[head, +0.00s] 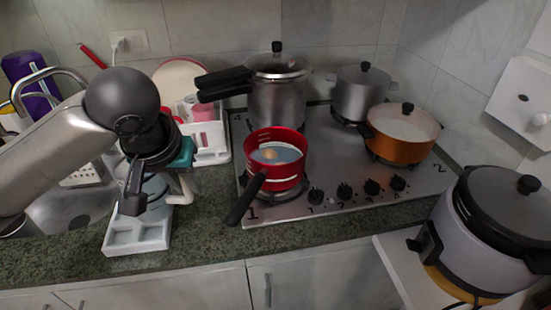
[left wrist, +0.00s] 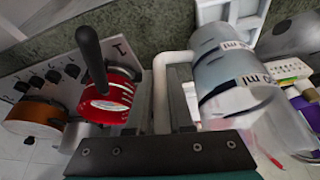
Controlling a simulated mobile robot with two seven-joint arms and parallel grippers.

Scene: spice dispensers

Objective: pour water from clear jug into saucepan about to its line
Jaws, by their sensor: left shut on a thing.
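The clear jug (head: 155,205), pale with mL marks, is at the counter's front left, partly hidden by my arm. It shows larger in the left wrist view (left wrist: 225,75). My left gripper (head: 184,180) is shut on its white handle (left wrist: 160,85), between both fingers. The jug looks about upright at the white tray; whether it touches the tray I cannot tell. The red saucepan (head: 278,174) sits on the front left burner, to the right of the jug, its black handle toward the front. Inside are bluish liquid, a small brownish patch and pale marks. My right gripper is out of view.
The white compartment tray (head: 120,248) is at the counter edge. A tall pressure cooker (head: 277,100) stands behind the saucepan, with a grey pot (head: 360,95) and an orange pot (head: 402,135) to the right. A sink (head: 75,205) lies left. A rice cooker (head: 490,235) stands front right.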

